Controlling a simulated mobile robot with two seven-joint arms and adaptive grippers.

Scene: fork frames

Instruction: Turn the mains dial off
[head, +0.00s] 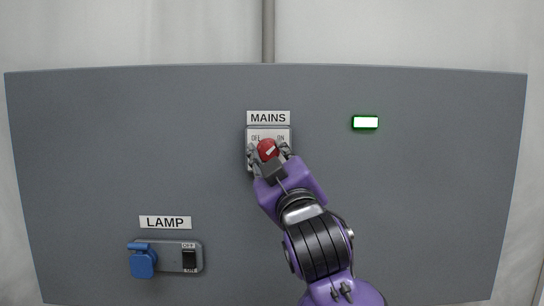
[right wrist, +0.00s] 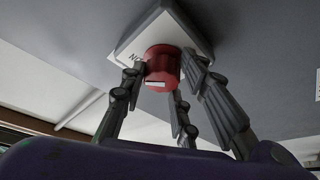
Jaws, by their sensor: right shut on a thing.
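The mains dial is a red round knob (head: 267,149) with a white mark, on a pale plate (head: 268,131) under the MAINS label. OFF is printed at the plate's upper left and ON at its upper right. The white mark slants up to the right, towards ON. My right gripper (head: 269,154) is shut on the knob, with fingers on both sides of it. The right wrist view shows the red knob (right wrist: 162,66) between the dark fingers (right wrist: 170,90). My left gripper is in neither view.
A lit indicator with a green rim (head: 366,122) is right of the dial on the grey panel (head: 420,200). At lower left, a LAMP label (head: 165,222) sits above a blue plug or socket cover (head: 143,262) and a black switch (head: 189,259). The panel's right side is clear.

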